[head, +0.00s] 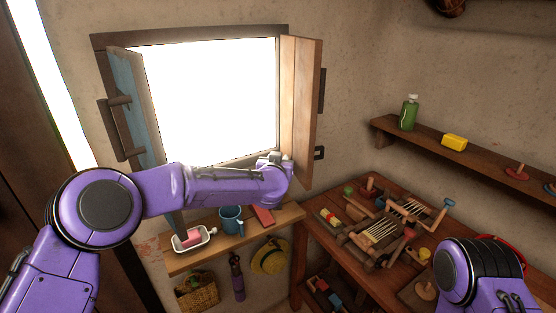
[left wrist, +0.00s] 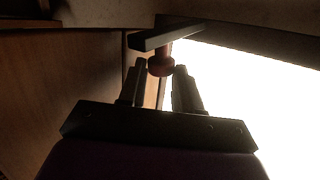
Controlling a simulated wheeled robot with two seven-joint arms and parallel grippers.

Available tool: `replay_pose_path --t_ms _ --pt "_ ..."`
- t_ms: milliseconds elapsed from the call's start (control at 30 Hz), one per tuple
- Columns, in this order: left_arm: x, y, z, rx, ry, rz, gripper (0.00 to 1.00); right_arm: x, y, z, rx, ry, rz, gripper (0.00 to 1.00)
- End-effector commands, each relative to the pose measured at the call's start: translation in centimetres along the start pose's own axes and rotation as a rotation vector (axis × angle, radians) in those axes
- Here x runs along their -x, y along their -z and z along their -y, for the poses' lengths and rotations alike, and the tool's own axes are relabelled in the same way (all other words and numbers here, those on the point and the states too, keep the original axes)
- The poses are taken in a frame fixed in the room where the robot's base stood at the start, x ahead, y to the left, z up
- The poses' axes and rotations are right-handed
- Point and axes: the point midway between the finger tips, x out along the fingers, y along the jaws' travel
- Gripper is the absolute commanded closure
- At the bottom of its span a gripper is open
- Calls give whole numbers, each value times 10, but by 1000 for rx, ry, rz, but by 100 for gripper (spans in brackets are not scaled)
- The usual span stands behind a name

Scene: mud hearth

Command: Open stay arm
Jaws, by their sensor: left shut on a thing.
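The stay arm (left wrist: 165,37) shows in the left wrist view as a short dark bar with a reddish-brown knob (left wrist: 160,66) below it. My left gripper (left wrist: 160,72) is shut on this knob, one finger on each side. In the head view my left arm reaches across to the lower right corner of the window, by the foot of the plain wooden shutter (head: 301,110). There the wrist hides most of the gripper and the stay arm. My right arm shows at the lower right, but its gripper is out of the frame.
A blue shutter (head: 127,100) stands open at the window's left. Below my left arm, a shelf (head: 252,231) holds a white dish (head: 193,238) and a blue mug (head: 231,219). A cluttered workbench (head: 318,236) and a wall shelf (head: 430,142) with a green bottle (head: 409,113) are at the right.

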Motion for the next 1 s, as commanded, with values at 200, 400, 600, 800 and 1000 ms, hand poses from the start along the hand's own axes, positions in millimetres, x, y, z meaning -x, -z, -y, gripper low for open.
replay_pose_path --t_ms 200,400,600,800,1000 --pt "-1 16 9 6 17 -26 100 2 1 0 0 0 0 100" --pt "-2 16 10 7 19 -26 100 2 1 0 0 0 0 100" --pt "-2 12 6 5 13 -20 43 1 1 0 0 0 0 100" --pt "-2 10 2 4 6 -16 43 1 0 0 0 0 0 100" --pt "-1 8 1 3 5 -13 43 1 0 0 0 0 0 100"
